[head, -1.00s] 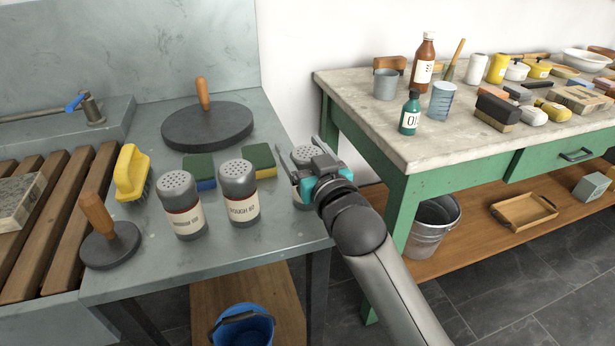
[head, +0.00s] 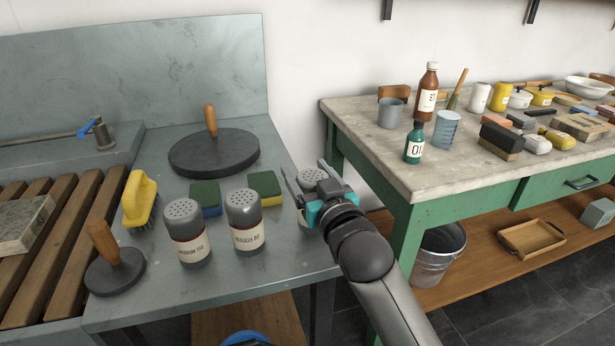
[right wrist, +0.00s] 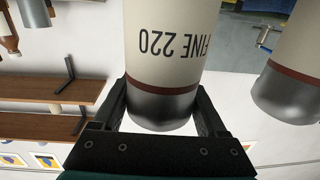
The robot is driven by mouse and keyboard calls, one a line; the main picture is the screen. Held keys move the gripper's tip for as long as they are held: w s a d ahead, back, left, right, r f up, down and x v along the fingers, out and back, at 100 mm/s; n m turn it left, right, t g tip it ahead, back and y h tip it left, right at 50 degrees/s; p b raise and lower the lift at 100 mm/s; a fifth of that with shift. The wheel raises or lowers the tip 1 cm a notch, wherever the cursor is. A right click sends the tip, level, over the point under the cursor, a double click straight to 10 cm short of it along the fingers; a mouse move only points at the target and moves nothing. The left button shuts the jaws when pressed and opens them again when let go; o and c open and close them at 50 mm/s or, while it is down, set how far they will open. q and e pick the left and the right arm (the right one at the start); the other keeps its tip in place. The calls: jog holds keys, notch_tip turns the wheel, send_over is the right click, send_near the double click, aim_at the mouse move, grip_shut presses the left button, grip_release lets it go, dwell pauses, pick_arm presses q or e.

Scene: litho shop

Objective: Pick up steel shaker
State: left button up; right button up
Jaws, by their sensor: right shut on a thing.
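A steel shaker (head: 313,177) with a perforated top stands at the right edge of the grey bench. My right gripper (head: 312,196) is shut on it, with a finger on either side. In the right wrist view this shaker (right wrist: 163,60) appears upside down, with a cream label reading "FINE 220". My arm and gripper hide most of its body in the head view, so I cannot tell whether its base touches the bench. Two similar shakers, one labelled medium (head: 186,233) and one rough (head: 244,222), stand upright to its left. My left gripper is not in view.
Two sponges (head: 265,188) (head: 205,198), a yellow brush (head: 140,199) and a round dark disc with a wooden handle (head: 214,153) lie on the bench. A smaller handled disc (head: 115,271) is at front left. A green-framed table (head: 420,180) stands right, across a narrow gap.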

notch_tip(320, 180, up, 7)
jog(key=p, duration=0.2)
jog(key=shift+f+p, duration=0.1)
jog(key=shift+p, duration=0.2)
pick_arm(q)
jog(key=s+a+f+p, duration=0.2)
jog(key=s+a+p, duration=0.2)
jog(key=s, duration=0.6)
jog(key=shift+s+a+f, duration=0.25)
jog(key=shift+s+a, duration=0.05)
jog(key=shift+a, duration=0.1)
pick_arm(e)
notch_tip(320, 180, up, 12)
